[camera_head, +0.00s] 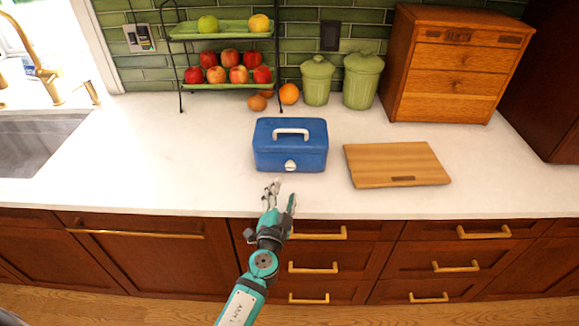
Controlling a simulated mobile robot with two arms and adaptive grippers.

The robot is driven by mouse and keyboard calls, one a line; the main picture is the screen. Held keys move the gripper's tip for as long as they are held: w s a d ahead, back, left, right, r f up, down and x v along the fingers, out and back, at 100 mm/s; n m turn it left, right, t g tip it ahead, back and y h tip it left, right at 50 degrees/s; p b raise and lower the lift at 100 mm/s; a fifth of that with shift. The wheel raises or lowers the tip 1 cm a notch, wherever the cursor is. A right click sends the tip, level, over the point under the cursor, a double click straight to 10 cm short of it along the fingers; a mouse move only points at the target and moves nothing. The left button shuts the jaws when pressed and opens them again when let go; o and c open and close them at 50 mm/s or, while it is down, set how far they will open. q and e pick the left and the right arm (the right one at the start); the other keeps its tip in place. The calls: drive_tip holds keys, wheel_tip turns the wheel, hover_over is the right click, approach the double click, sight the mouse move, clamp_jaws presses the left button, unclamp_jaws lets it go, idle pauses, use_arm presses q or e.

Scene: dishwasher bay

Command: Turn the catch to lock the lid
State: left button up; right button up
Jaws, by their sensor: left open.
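A blue box (270,155) with its lid (265,131) down sits on the white counter in the middle of the view. A white handle (291,133) is on top of the lid. The white catch (290,166) is on the front face, and its exact angle is too small to tell. My left gripper (281,187) is open and empty just in front of the box, a little below and left of the catch, and appears apart from it. My right gripper is not in view.
A wooden cutting board (396,164) lies right of the box. Behind stand a fruit rack (222,86), two green canisters (317,82) and a wooden drawer chest (447,65). The counter (170,160) is clear to the left, up to the sink (35,145).

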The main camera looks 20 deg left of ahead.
sight(290, 167)
use_arm(q)
drive_tip(key=w, duration=0.6)
drive_tip(key=w+a, duration=0.1)
drive_tip(key=w, duration=0.2)
drive_tip(key=shift+w, duration=0.2)
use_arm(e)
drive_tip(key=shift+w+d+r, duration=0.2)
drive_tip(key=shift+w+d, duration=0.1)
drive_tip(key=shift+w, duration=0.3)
use_arm(q)
drive_tip(key=shift+c, duration=0.4)
clamp_jaws()
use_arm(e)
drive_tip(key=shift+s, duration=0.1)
